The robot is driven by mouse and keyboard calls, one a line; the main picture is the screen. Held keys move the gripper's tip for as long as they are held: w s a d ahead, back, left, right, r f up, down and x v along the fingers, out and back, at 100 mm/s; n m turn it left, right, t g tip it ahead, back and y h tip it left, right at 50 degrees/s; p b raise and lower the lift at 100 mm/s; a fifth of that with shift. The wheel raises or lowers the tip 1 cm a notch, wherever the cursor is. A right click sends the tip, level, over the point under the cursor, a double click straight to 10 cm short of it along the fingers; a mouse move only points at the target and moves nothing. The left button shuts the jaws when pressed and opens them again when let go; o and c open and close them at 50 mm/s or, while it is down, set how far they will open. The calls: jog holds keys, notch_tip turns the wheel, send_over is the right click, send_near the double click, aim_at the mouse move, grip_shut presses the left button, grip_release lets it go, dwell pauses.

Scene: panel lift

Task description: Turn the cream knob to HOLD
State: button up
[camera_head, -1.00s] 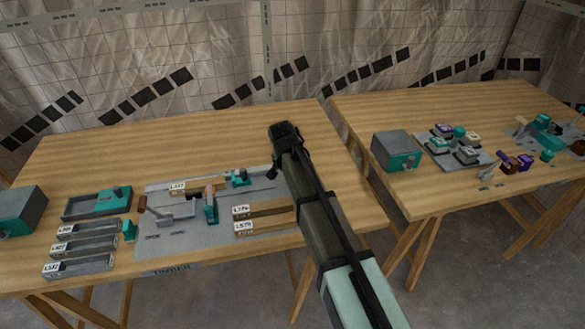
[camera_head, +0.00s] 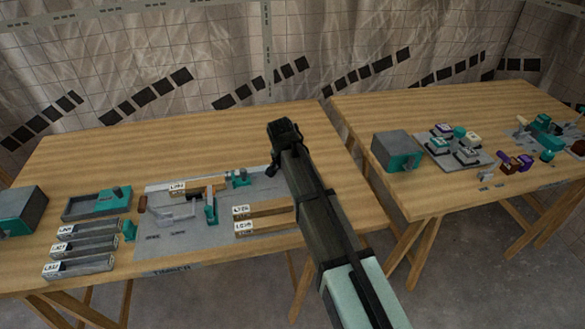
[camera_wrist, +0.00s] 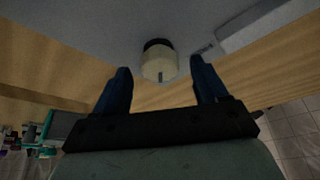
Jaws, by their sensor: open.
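In the wrist view the cream knob (camera_wrist: 159,64) stands out from a grey surface at the top centre. It has a dark base ring and a dark mark on the edge toward me. My gripper (camera_wrist: 160,77) is open, with its two dark blue fingers on the left and right of the knob. Clear gaps show on both sides, and I see no contact. The HOLD mark cannot be read. In the head view my arm reaches over the right side of the near table; I cannot make out the knob or the fingers there.
The near table (camera_head: 95,160) carries a grey board (camera_head: 165,249) with wooden bars and teal fittings, several grey trays, and a grey-teal box (camera_head: 22,205) at left. The second table (camera_head: 425,200) holds another box (camera_head: 398,150) and small blocks. The near table's back is clear.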

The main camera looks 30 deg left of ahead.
jog(key=v, duration=1.2)
jog(key=shift+w, duration=0.1)
